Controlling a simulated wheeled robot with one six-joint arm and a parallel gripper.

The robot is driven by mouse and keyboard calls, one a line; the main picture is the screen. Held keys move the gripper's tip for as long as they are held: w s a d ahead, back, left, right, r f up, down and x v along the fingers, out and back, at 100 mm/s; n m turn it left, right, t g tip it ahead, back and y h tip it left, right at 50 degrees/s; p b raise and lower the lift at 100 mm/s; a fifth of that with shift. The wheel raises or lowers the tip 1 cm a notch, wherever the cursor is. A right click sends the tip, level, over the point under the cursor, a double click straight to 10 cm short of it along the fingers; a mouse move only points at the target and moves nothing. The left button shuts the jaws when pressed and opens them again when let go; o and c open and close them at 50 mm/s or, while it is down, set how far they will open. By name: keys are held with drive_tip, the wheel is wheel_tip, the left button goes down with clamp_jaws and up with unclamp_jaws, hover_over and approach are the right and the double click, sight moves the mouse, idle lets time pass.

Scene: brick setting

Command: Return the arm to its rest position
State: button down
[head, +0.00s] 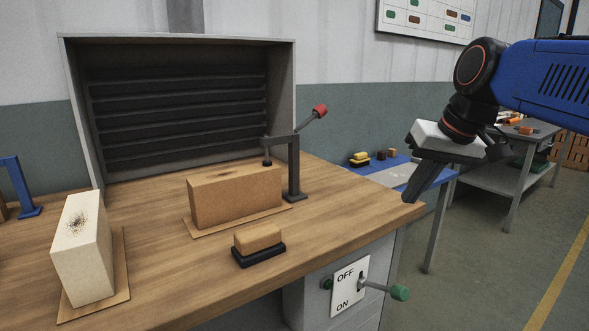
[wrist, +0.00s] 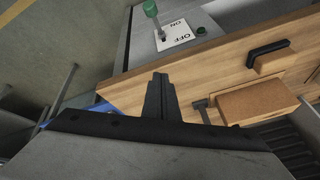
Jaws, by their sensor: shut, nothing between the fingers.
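My gripper (head: 424,182) hangs at the right in the head view, beyond the right end of the wooden bench (head: 340,225). Its fingers are together and hold nothing. In the wrist view my gripper (wrist: 160,85) shows at the centre, its fingers pointing over the bench edge. My blue arm (head: 545,75) comes in from the upper right in the head view.
A brown brick (head: 235,195) stands under a red-knobbed clamp (head: 319,111); a pale brick (head: 82,250) stands left. A tan-topped brush (head: 258,240) lies in front. A switch lever (head: 398,292) juts from the OFF/ON panel (head: 347,290). A blue table (head: 385,168) stands behind my gripper.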

drive_tip(key=s+d+f+h, duration=0.1)
drive_tip(key=s+d+f, duration=0.1)
drive_tip(key=s+f, duration=0.6)
drive_tip(key=s+d+f+h, duration=0.1)
drive_tip(key=s+d+f, duration=0.2)
drive_tip(key=s+f, duration=0.5)
wheel_tip(320, 180, down, 8)
drive_tip(key=shift+r+m, duration=0.25)
drive_tip(key=shift+m, duration=0.05)
drive_tip(key=shift+r, duration=0.15)
